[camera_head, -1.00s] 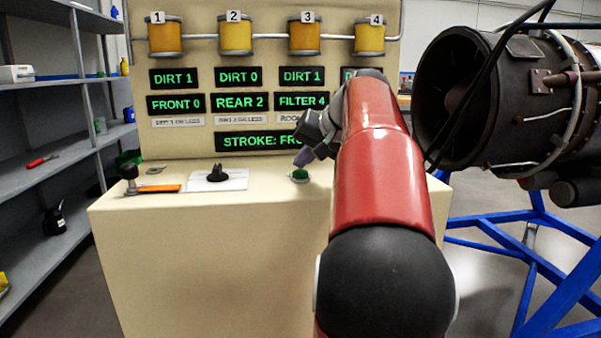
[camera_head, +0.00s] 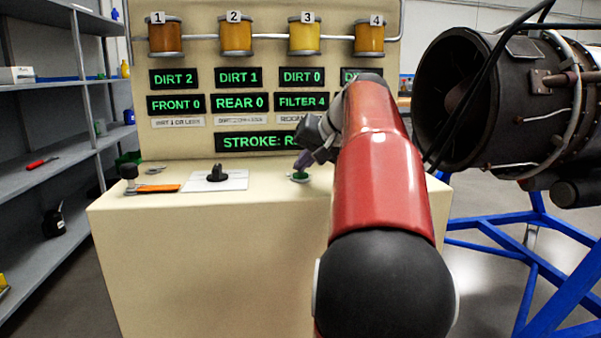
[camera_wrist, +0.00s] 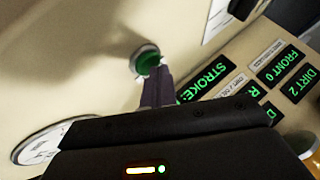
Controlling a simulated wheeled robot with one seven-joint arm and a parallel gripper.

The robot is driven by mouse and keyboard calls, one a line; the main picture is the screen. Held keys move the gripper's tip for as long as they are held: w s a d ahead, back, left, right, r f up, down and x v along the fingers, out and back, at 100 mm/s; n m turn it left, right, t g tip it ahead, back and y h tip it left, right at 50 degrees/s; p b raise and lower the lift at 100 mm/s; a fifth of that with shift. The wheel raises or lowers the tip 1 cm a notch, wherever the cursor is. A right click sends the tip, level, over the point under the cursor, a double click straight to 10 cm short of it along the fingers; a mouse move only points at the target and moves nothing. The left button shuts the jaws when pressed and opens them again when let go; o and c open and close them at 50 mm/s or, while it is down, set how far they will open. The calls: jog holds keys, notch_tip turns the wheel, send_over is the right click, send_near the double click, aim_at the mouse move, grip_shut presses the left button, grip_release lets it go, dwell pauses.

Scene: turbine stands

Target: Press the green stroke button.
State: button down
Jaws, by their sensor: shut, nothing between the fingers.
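The green stroke button (camera_head: 299,177) sits in a pale ring on the top of the beige console (camera_head: 260,240). In the wrist view the green button (camera_wrist: 148,62) shows right at the tip of my fingers. My gripper (camera_head: 302,164) is shut and empty, pointing down at the button from above; it also shows in the wrist view (camera_wrist: 160,78). The fingertips are at the button and seem to touch it; I cannot tell whether it is pressed down. The stroke display (camera_head: 258,142) reads "STROKE: R", the rest hidden behind my arm.
Left of the button are a black knob (camera_head: 217,173) on a white plate and an orange-handled lever (camera_head: 158,188). Numbered jars (camera_head: 235,37) and green readouts, showing DIRT 2, DIRT 1, DIRT 0, REAR 0, are behind. A turbine engine (camera_head: 545,95) on a blue stand is at right.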

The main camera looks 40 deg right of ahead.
aim_at(304, 175)
jog(key=shift+r, duration=0.1)
jog(key=shift+r+p, duration=0.75)
jog(key=shift+p, duration=0.15)
notch_tip(304, 175, up, 5)
jog(key=p, duration=0.5)
